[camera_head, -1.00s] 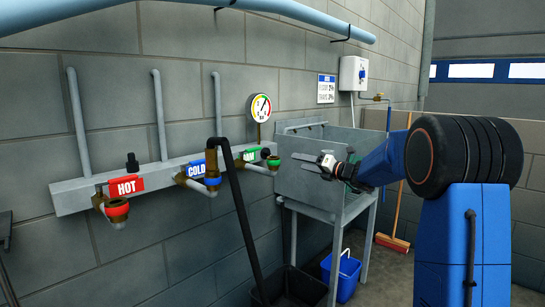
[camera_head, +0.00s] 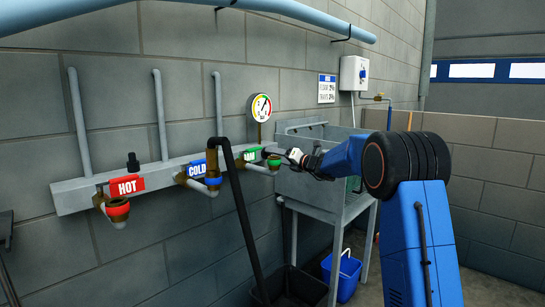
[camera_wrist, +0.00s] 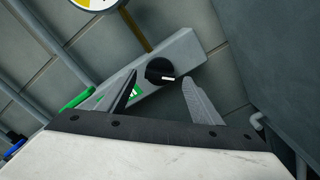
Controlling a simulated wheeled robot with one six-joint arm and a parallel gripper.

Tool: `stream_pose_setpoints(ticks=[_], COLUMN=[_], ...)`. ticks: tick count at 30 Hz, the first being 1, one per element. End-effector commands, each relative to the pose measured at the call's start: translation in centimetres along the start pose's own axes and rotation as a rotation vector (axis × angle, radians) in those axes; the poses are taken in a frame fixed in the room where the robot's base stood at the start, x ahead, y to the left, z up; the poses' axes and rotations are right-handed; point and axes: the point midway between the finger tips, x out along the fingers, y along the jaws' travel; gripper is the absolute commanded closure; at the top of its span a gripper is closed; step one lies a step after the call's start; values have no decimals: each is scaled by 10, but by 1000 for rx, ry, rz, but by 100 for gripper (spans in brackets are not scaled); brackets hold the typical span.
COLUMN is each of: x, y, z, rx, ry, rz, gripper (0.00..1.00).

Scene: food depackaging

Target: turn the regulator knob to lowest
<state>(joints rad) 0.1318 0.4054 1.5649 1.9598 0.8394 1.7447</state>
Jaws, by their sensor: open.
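The regulator knob (camera_wrist: 159,70) is black with a white pointer mark and sits on the end of the grey manifold bar. In the wrist view it lies ahead of my gripper (camera_wrist: 161,84), between the two fingertips as seen from there. The fingers are spread, and the knob looks beyond the tips; contact cannot be made out. In the head view my gripper (camera_head: 288,154) is at the right end of the manifold (camera_head: 85,190), beside the green-labelled valve (camera_head: 275,162). There the knob is hard to make out. The pressure gauge (camera_head: 260,106) stands above the bar.
The HOT valve (camera_head: 117,208) and COLD valve (camera_head: 212,183) are farther left. A black hose (camera_head: 238,195) hangs in front of the bar. A grey metal sink (camera_head: 322,198) stands close below and right of my gripper. A blue bucket (camera_head: 347,272) is on the floor.

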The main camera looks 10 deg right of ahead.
Motion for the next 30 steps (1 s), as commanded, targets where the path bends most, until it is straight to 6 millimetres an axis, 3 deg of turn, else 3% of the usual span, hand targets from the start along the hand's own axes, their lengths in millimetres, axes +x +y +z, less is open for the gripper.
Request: stream_pose_setpoints(ticks=[6, 17, 23, 30], x=[22, 26, 26, 26], y=[0, 0, 0, 0], z=[-1, 0, 0, 0], rx=[0, 0, 0, -12], ry=[1, 0, 0, 1], rz=[1, 0, 0, 0], gripper=[41, 41, 80, 80])
